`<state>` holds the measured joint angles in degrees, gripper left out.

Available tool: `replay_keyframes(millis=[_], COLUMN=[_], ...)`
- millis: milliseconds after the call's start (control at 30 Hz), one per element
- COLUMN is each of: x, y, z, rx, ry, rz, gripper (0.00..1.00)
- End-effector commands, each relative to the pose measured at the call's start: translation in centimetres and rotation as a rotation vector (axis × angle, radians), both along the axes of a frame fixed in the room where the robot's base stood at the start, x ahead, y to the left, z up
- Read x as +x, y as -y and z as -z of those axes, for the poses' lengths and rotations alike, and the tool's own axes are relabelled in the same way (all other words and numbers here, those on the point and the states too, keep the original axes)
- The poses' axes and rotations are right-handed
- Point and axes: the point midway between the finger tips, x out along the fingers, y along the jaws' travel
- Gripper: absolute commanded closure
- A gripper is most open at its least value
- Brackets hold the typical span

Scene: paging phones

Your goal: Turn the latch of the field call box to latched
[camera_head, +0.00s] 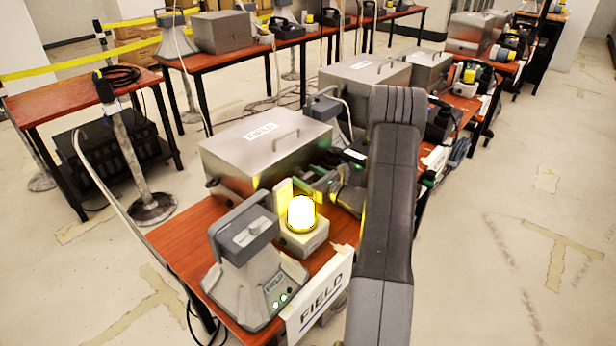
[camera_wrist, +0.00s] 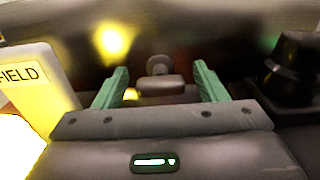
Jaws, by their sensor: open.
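The field call box appears to be the grey metal case (camera_head: 240,150) with a FIELD label and a handle on its lid, on the front table. In the wrist view its dark front (camera_wrist: 205,50) is blurred and carries a yellow glow. A small dark knob (camera_wrist: 158,66), which looks like the latch, shows between and beyond my fingertips. My gripper (camera_head: 318,176) is at the case's right front side, partly hidden by my arm. In the wrist view its green fingers (camera_wrist: 158,88) are spread, with the knob between them in the picture. I cannot tell whether they touch it, nor the latch's angle.
A lit yellow beacon (camera_head: 302,213) stands close to my gripper, with a FIELD plate (camera_wrist: 22,76) beside it. A grey horn-shaped phone unit (camera_head: 255,275) is at the table's front. A dark object (camera_wrist: 290,70) is close on the right. More cases stand behind.

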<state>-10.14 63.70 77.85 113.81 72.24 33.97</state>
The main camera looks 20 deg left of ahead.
Motion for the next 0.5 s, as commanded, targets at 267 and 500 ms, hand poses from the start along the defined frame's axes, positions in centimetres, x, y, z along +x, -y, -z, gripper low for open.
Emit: replay_keyframes(millis=[267,500], x=[-0.02,-0.04], y=[0.03,0.04], z=[0.01,0.11], rx=[0.0,-0.002], ry=[0.0,0.007], rz=[0.0,-0.001], gripper=[0.7,0.79])
